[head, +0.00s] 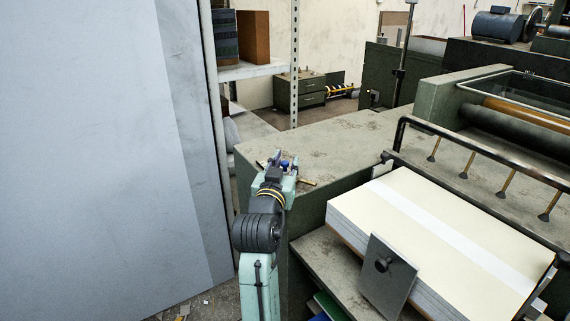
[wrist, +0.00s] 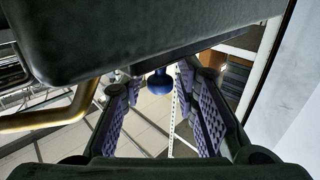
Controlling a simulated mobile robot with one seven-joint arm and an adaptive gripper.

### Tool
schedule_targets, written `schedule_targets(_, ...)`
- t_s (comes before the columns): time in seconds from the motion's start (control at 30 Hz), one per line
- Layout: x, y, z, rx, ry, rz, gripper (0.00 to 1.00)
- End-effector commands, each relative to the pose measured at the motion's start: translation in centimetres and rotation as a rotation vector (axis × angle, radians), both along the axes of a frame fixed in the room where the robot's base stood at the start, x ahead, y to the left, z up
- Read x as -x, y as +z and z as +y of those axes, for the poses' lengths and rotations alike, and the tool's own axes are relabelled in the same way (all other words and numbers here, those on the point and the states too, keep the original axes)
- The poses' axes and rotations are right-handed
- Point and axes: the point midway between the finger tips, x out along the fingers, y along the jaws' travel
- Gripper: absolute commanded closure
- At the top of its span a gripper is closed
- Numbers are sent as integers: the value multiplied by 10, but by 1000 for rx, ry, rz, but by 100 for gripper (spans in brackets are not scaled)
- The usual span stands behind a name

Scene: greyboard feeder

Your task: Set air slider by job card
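My gripper (head: 280,165) is at the near left corner of the green machine top. In the wrist view my gripper (wrist: 158,85) is open, its two purple ridged pads well apart. A blue knob (wrist: 158,82) shows in the gap between the fingertips, touching neither pad as far as I can see. I take it to be the air slider's knob. A bit of blue (head: 286,164) also shows at the gripper in the head view. The slider's track and scale are hidden, and I cannot make out a job card.
A brass pipe (wrist: 45,120) curves close on the left in the wrist view, and a dark green body (wrist: 150,40) hangs over the fingers. A paper stack (head: 435,235) with a grey knobbed plate (head: 387,277) stands right of my arm. A large grey panel (head: 90,160) fills the left.

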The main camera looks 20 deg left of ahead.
Motion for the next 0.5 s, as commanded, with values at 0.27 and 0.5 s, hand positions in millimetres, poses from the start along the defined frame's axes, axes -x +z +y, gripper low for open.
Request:
schedule_targets(0.27,0,0,0,0,0,0,93)
schedule_targets(0.5,0,0,0,0,-1,0,100)
